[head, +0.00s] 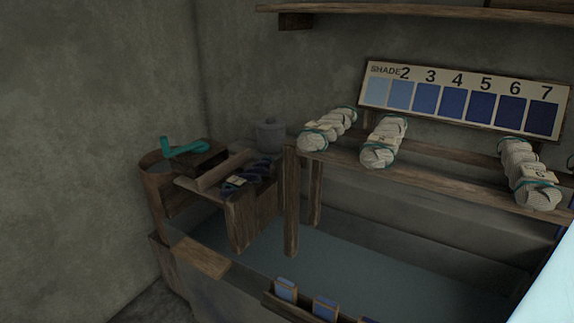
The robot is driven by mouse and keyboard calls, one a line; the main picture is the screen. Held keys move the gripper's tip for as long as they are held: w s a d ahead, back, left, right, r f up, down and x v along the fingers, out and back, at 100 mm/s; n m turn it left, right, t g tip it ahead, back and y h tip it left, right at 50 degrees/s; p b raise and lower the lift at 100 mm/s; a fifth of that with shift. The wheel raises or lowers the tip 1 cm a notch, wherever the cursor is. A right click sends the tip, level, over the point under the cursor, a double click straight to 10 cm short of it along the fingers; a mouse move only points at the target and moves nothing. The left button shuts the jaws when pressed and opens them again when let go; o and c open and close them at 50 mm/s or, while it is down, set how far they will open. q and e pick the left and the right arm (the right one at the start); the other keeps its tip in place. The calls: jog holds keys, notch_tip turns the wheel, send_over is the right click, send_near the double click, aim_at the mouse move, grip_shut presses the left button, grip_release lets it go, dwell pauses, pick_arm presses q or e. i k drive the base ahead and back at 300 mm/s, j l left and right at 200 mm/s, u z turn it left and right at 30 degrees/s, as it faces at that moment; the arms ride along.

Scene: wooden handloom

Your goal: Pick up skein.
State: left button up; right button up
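Three pale, twisted skeins lie across a wooden rail: a left one (327,131), a middle one (384,142) and a right one (530,173). A dark blue skein (257,177) with a pale tag lies on a wooden stand (252,222) at the left. I cannot tell which skein the task names. Neither of my grippers is in view.
A shade chart (458,98) hangs behind the rail. Below is a wide trough (385,265) with a bluish surface. A wooden tub (157,185) with a teal crank (183,147) and a grey pot (271,135) stand left. Blue sample cards (325,308) line the front. A shelf (420,10) runs above.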

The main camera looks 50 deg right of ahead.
aim_at(261, 167)
jog(key=z, duration=0.85)
